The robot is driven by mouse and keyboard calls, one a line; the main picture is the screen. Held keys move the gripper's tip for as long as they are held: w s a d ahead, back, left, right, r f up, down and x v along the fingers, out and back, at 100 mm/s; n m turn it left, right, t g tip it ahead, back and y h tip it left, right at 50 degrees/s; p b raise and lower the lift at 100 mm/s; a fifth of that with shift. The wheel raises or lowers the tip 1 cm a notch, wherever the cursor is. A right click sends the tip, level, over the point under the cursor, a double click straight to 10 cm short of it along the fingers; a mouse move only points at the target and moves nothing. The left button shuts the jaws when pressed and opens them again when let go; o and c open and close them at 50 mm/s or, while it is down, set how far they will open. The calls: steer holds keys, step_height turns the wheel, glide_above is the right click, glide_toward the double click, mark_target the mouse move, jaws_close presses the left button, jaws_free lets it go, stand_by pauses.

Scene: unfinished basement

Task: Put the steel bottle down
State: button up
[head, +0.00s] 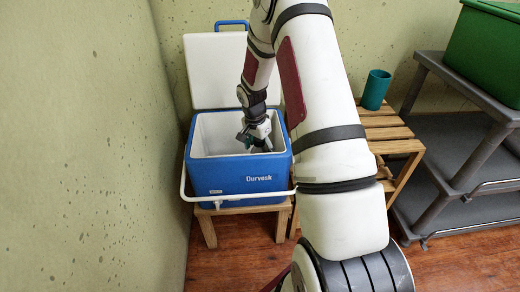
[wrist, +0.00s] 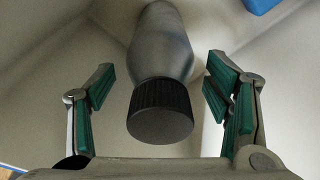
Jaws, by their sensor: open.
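The steel bottle (wrist: 162,45) shows in the wrist view, grey with a black ribbed cap (wrist: 160,110) toward me. It is inside the white-lined blue cooler (head: 240,181), against pale inner walls. My gripper (wrist: 165,95) is open, with its green-padded fingers on either side of the bottle's cap and gaps on both sides. In the head view my gripper (head: 256,143) reaches down into the open cooler. The bottle cannot be made out in the head view.
The cooler's white lid (head: 215,72) stands open against the wall. The cooler rests on a low wooden stand (head: 240,211). A teal cup (head: 375,90) stands on a slatted wooden table (head: 390,133) to the right. A grey shelf (head: 450,130) holds a green bin (head: 488,55).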

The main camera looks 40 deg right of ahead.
steer(key=r+p, duration=0.1)
steer(key=r, duration=0.2)
steer(key=a+r+p, duration=0.1)
steer(key=r, duration=0.3)
steer(key=r+p, duration=0.1)
steer(key=r, duration=0.3)
steer(key=shift+s+a, duration=0.15)
steer(key=shift+a, duration=0.15)
steer(key=s+a+r+n, duration=0.4)
steer(key=s+a+r, duration=0.3)
steer(key=r, duration=0.3)
steer(key=s+a+r+n, duration=0.3)
steer(key=s+a+r, duration=0.4)
steer(key=r, duration=0.3)
steer(key=s+a+r+n+y, duration=0.1)
steer(key=s+a+n, duration=0.3)
steer(key=s, duration=0.7)
steer(key=s+a+r+n, duration=0.2)
steer(key=s+a+n, duration=0.2)
steer(key=s, duration=0.7)
steer(key=shift+s+a+r+n+y, duration=0.2)
steer(key=shift+s+a+n+y, duration=0.15)
steer(key=shift+a, duration=0.4)
